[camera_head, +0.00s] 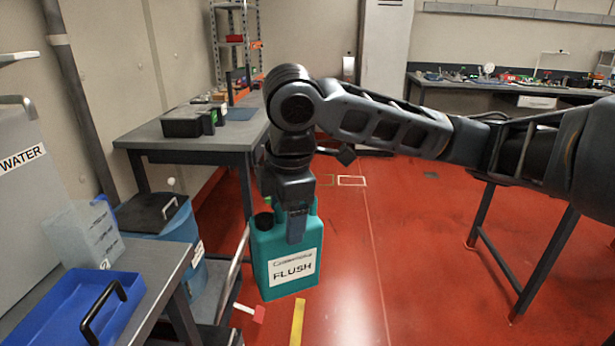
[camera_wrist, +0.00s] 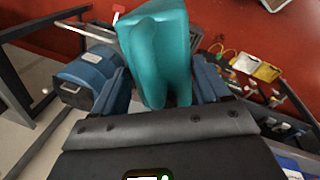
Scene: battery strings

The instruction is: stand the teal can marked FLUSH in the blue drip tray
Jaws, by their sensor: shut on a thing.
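The teal can (camera_head: 287,255) marked FLUSH hangs upright from my gripper (camera_head: 297,222) in the head view, in the air in front of the grey table. In the wrist view the teal can (camera_wrist: 158,45) sits between the two fingers of my gripper (camera_wrist: 155,85), which is shut on its upper part. The blue drip tray (camera_head: 75,305) lies on a bench at the lower left of the head view, left of and apart from the can. A black handle stands over the tray's right side, and its front is cut off by the picture edge.
A translucent container (camera_head: 85,235) stands behind the tray, by a cabinet marked WATER (camera_head: 25,165). A blue bin with a black lid (camera_head: 150,212) stands beyond the bench. A grey table (camera_head: 185,137) with a black case is behind. The red floor to the right is mostly clear.

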